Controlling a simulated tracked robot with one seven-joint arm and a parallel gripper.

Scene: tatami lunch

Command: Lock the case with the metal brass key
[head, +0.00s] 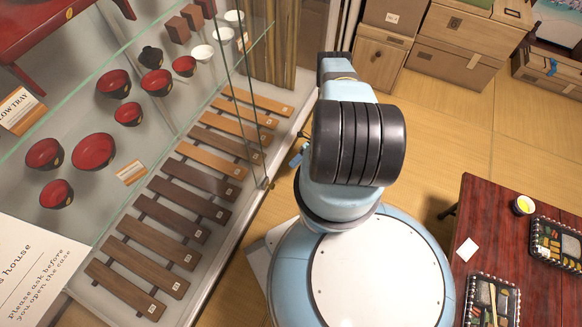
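The glass display case (228,70) fills the left side, with a pale frame along its lower edge. A small metal fitting (265,183), possibly the lock, sits low on the case's front edge near the glass edge. My gripper (297,157) is mostly hidden behind my arm; only a small blue part shows left of the arm, close to the case front. A tiny yellowish spot shows by it, too small to tell if it is the brass key. Whether the fingers are open or shut is hidden.
Inside the case are red-and-black bowls (94,152), white cups (202,53) and wooden slatted racks (190,185). A red table (510,205) with bento boxes (557,242) stands at right. Cardboard boxes (455,55) stand at the back. Tatami floor (440,130) between is clear.

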